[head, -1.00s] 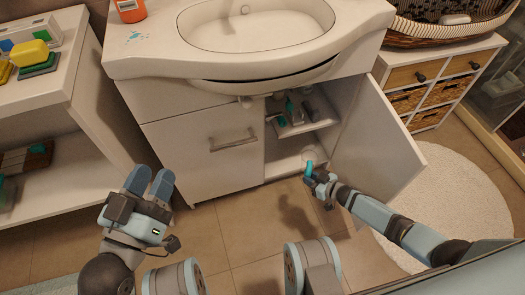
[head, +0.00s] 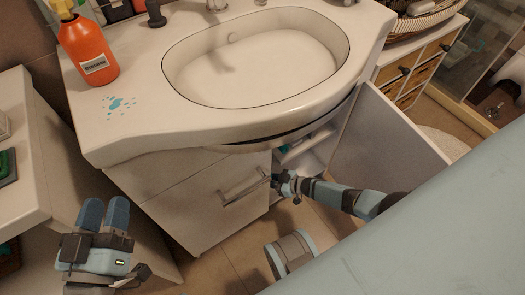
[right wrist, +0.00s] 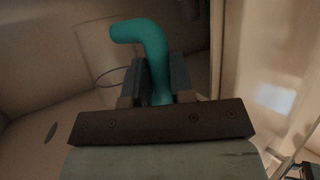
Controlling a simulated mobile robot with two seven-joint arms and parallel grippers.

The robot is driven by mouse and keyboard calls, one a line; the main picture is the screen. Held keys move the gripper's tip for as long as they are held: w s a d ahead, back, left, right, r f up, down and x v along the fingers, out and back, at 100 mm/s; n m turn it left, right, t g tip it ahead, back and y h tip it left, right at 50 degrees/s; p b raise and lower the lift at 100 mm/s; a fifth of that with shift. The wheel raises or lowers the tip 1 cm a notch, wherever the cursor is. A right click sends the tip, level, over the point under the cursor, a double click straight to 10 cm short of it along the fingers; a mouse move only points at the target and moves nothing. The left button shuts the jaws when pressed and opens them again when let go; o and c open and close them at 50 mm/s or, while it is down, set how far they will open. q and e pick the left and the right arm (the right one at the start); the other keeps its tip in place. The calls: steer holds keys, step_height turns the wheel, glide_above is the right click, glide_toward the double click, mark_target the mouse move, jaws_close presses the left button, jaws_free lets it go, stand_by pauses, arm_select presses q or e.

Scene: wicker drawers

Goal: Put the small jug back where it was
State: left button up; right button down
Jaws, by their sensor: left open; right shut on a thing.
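My right gripper (head: 280,182) is at the front of the open cabinet under the sink, by the left edge of the opening. In the right wrist view it is shut on a teal, bent, tube-like piece (right wrist: 146,38) that sticks up between its fingers. Whether this piece is part of the small jug I cannot tell; most of what is held is hidden. My left gripper (head: 103,214) is open and empty, low at the left, in front of the white cabinet.
The cabinet door (head: 390,135) stands open to the right. Inside is a shelf (head: 312,152) with small items, one teal. A drawer handle (head: 243,188) is close to my right gripper. An orange bottle (head: 88,52) and blue drops (head: 118,103) are on the sink counter.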

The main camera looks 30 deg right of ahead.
step_height(320, 180, down, 6)
steer(key=b, duration=0.3)
steer(key=shift+r+b, duration=0.1)
steer(key=shift+b, duration=0.2)
step_height(320, 180, down, 3)
steer(key=b, duration=0.2)
steer(key=shift+f+b, duration=0.2)
steer(key=shift+b, duration=0.2)
arm_select(q)
step_height(320, 180, down, 6)
steer(key=w+m+g, duration=0.1)
steer(key=m, duration=0.1)
steer(key=shift+w+a+m, duration=0.2)
steer(key=shift+m, duration=0.1)
arm_select(e)
steer(key=shift+r, duration=0.1)
steer(key=shift+f, duration=0.25)
arm_select(q)
steer(key=shift+w+a, duration=0.1)
arm_select(e)
steer(key=c, duration=1)
jaws_free()
steer(key=shift+r, duration=0.1)
